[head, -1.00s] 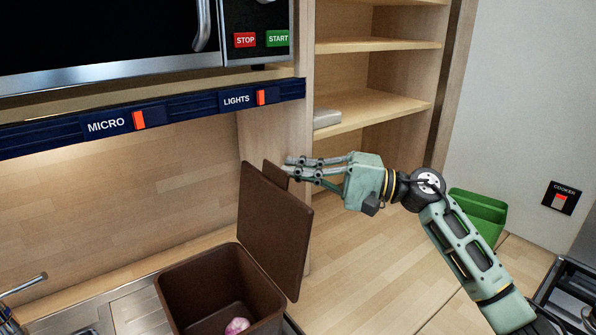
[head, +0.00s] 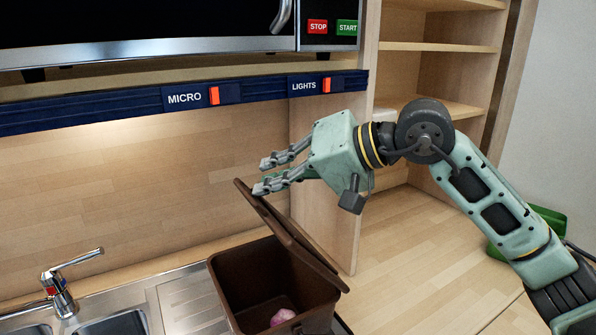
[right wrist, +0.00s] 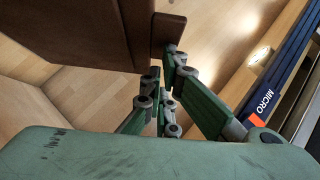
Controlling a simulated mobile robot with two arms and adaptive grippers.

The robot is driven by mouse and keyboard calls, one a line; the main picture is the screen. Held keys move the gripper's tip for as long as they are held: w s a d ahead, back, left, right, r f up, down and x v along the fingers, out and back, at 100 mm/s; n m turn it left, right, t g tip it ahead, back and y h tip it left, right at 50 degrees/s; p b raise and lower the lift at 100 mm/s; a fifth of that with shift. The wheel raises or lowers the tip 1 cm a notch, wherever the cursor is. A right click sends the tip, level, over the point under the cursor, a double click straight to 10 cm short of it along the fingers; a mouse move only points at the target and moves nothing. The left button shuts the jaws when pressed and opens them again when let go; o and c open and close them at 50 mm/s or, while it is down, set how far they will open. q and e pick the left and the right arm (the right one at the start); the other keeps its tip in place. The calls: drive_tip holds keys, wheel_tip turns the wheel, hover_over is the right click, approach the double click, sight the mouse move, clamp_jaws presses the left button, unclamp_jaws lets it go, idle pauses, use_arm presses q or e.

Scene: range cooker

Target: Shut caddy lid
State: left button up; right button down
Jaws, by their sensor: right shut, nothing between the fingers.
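The brown caddy (head: 262,272) stands at the bottom middle of the head view, its mouth open and a pink object (head: 283,317) inside. Its brown lid (head: 305,247) is hinged up, leaning at a slant over the caddy's right side and seen nearly edge-on. My right gripper (head: 262,177) is shut and empty, its fingertips at the lid's raised upper end, seemingly touching it. In the right wrist view the lid (right wrist: 90,28) fills the upper left, close to the fingers (right wrist: 163,75). My left gripper is out of view.
A sink with a tap (head: 62,295) lies at the left. A blue rail (head: 130,105) with MICRO and LIGHTS switches runs under the microwave (head: 150,45) above. A wooden partition (head: 330,215) stands behind the lid. A green bin (head: 548,218) is partly hidden by my right arm.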

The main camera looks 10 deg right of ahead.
drive_tip(key=s+a+f+n+t+h+b, duration=0.1)
drive_tip(key=s+a+f+n+h+b, duration=0.1)
drive_tip(key=a+f+h+b, duration=0.2)
drive_tip(key=s+a+f+n+h+b, duration=0.2)
drive_tip(key=a+f+h+b, duration=0.2)
drive_tip(key=a+f+b, duration=0.2)
drive_tip(key=shift+s+a+f+n+t, duration=0.35)
drive_tip(key=shift+a+f, duration=0.8)
drive_tip(key=shift+f, duration=1.15)
